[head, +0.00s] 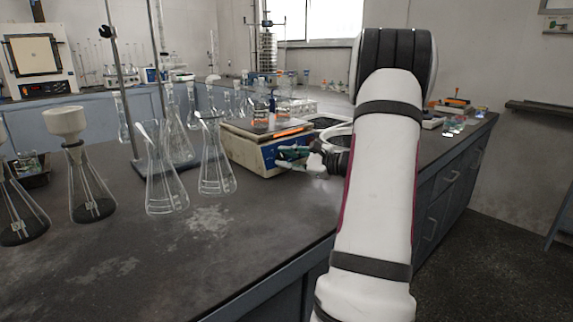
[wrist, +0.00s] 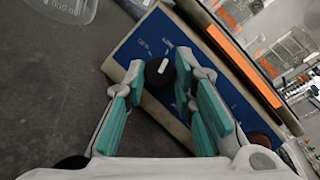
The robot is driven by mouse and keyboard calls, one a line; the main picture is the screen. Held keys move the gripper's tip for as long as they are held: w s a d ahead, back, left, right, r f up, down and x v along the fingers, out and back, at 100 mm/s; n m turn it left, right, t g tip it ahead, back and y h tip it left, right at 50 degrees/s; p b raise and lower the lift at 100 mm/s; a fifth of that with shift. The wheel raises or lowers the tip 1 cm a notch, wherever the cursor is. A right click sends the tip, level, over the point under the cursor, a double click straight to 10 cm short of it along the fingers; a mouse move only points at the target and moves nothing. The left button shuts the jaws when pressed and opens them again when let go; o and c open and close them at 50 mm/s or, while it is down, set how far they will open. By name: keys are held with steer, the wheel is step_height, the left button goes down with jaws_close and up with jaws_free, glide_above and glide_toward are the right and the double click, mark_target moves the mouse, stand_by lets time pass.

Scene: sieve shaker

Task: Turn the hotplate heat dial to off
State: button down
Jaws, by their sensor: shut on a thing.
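The hotplate (head: 240,152) stands on the dark bench in the head view, a beige box with a blue front panel. In the wrist view its blue panel (wrist: 240,103) runs diagonally. The black heat dial (wrist: 157,78) bears a white mark near its upper right edge. My gripper (wrist: 160,74) has its two teal-padded fingers on either side of the dial, shut on it. In the head view my gripper (head: 290,155) is at the panel and hides the dial. The printed labels beside the dial are too small to read.
Glass flasks (head: 216,165) stand left of the hotplate, the closest just beside it. A stand with a metal rod (head: 125,85) rises behind them. A dark reddish round part (wrist: 262,140) sits lower right on the panel.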

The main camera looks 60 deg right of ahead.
steer(key=n+g+b, duration=0.1)
steer(key=n, duration=0.2)
steer(key=n+g+y+b, duration=0.1)
steer(key=n+b, duration=0.1)
steer(key=n, duration=0.2)
steer(key=shift+d+r, duration=0.1)
steer(key=n+g+b, duration=0.2)
steer(key=n, duration=0.2)
steer(key=shift+r+n, duration=0.1)
steer(key=shift+n, duration=0.3)
steer(key=c, duration=1.3)
jaws_free()
steer(key=shift+c, duration=0.2)
steer(key=shift+w+r, duration=0.1)
steer(key=v, duration=1.2)
